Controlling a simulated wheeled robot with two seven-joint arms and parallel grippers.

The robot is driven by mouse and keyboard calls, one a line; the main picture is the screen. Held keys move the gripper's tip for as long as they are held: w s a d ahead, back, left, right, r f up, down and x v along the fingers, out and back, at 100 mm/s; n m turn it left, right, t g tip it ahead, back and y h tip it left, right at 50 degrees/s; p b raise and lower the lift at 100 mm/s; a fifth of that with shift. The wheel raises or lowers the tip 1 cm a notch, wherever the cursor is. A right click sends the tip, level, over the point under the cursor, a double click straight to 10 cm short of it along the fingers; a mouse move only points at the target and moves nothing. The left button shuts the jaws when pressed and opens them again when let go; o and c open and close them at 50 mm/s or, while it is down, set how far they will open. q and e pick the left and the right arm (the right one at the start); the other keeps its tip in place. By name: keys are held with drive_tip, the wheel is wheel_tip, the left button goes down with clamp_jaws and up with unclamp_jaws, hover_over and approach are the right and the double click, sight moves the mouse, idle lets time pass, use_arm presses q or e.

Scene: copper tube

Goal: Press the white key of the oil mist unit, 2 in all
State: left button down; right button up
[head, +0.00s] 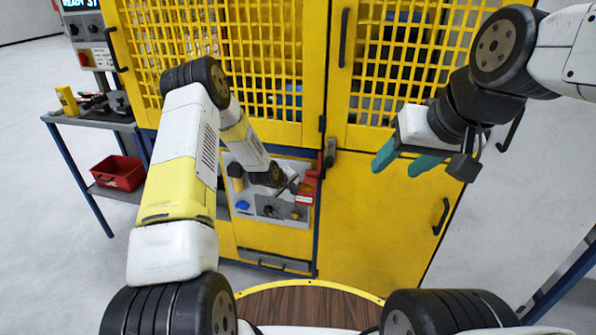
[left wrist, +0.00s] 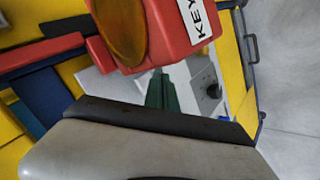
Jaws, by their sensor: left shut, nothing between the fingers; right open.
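A grey control panel (head: 247,223) is set in the yellow machine front in the head view. I cannot make out a white key on it; that part is largely hidden by my left arm and hand. In the left wrist view my left gripper (left wrist: 162,90) is shut and empty, its green fingers together in front of the grey panel (left wrist: 198,70). I cannot tell whether the tips touch anything. In the head view my right gripper (head: 405,163) is open and empty, with teal fingers apart, in front of the right yellow door.
A red box with a KEY label (left wrist: 200,18) and an amber lens (left wrist: 120,28) sits close above my left fingers. A black knob (left wrist: 212,91) is to their right. A side table (head: 62,119) with a red bin (head: 118,172) stands left.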

use_arm(q)
drive_tip(key=shift+w, duration=0.2)
drive_tip(key=shift+w, duration=0.2)
drive_tip(key=shift+w+d, duration=0.15)
drive_tip(key=shift+w, duration=0.25)
idle(0.8)
idle(0.3)
drive_tip(key=shift+s, duration=0.8)
drive_tip(key=shift+s, duration=0.1)
drive_tip(key=shift+s+a, duration=0.2)
drive_tip(key=shift+s, duration=0.6)
drive_tip(key=shift+s+a, duration=0.2)
drive_tip(key=shift+s, duration=0.6)
drive_tip(key=shift+s+a, duration=0.2)
drive_tip(key=shift+s, duration=0.6)
idle(0.5)
